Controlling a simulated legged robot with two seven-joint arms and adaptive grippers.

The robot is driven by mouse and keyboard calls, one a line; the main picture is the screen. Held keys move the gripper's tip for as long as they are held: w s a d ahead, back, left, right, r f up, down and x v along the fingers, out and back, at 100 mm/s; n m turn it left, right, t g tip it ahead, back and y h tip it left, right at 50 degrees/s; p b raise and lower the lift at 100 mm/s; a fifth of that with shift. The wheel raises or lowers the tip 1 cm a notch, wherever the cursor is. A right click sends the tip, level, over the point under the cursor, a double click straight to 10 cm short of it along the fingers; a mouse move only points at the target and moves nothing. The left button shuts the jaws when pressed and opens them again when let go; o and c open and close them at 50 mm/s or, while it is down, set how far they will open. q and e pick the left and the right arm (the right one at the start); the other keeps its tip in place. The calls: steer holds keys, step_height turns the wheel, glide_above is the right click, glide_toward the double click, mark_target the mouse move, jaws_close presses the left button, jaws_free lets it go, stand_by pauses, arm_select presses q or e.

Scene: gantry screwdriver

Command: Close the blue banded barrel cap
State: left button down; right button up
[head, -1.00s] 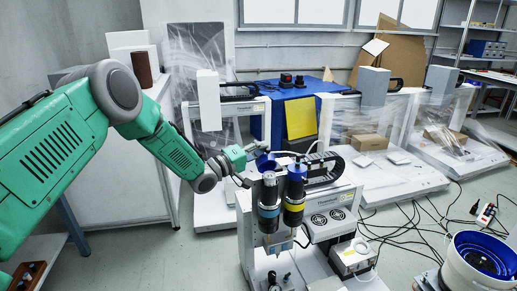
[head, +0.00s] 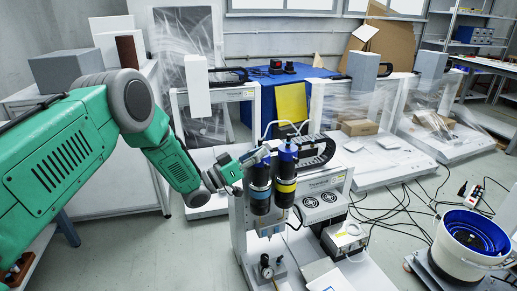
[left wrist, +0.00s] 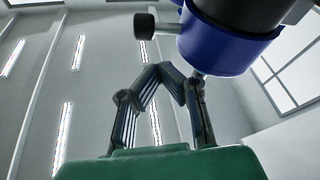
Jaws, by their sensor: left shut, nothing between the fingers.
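Two dark barrels stand side by side on the gantry machine. The blue banded barrel (head: 259,191) is the left one, and the yellow banded barrel (head: 286,178) has a blue cap (head: 288,147). My left gripper (head: 256,157) is at the top of the blue banded barrel, shut with nothing held. It partly hides that barrel's top, where a little blue shows; I cannot tell whether the cap is fully seated. In the left wrist view, the folded fingers (left wrist: 184,88) are just below a large blue rounded part (left wrist: 228,42) with a dark knob (left wrist: 144,27) beside it. My right gripper is out of view.
A controller box with two fans (head: 322,207) stands right of the barrels. Thin hoses run above them. A blue-rimmed bowl feeder (head: 470,238) is at the lower right, with cables on the floor (head: 400,215).

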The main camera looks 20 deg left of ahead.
arm_select(q)
steer(key=shift+s+d+f+m+b, duration=0.1)
steer(key=shift+s+d+f+m, duration=0.1)
steer(key=shift+f, duration=0.3)
steer(key=shift+s+d+f+m+b, duration=0.15)
steer(key=shift+f, duration=0.3)
steer(key=shift+s+d+f+m+b, duration=0.1)
steer(key=shift+s+d+f+m, duration=0.1)
steer(key=shift+f, duration=0.3)
steer(key=shift+f, duration=0.15)
